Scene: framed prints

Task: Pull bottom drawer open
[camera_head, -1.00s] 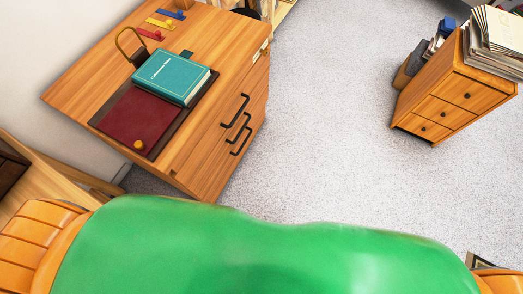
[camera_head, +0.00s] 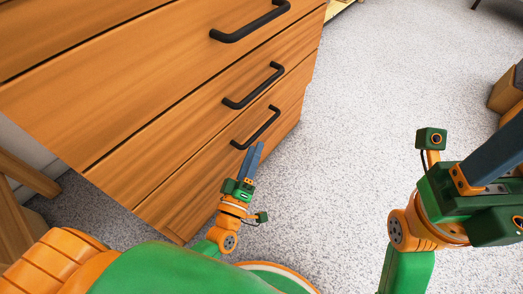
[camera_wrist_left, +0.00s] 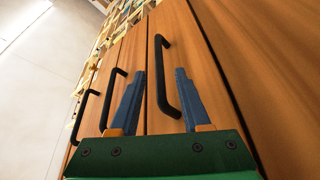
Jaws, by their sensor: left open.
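The bottom drawer (camera_head: 185,185) is the lowest front of a wooden drawer unit and looks shut, flush with the fronts above. Its black bar handle (camera_head: 258,129) is at the drawer's right part in the head view. My left gripper (camera_head: 254,156) is just below this handle, with its fingers pointing up at it. In the left wrist view, the open blue fingers (camera_wrist_left: 160,98) show with the nearest handle (camera_wrist_left: 163,75) between them, close to the right finger. I cannot tell whether they touch. My right gripper (camera_head: 500,155) is at the right edge, partly cut off.
Two more drawers with black handles, a middle handle (camera_head: 254,86) and an upper handle (camera_head: 250,22), are above. Wooden legs (camera_head: 25,175) stand at the left. The speckled floor (camera_head: 370,90) right of the drawers is clear. Part of a brown object (camera_head: 507,92) shows at the right edge.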

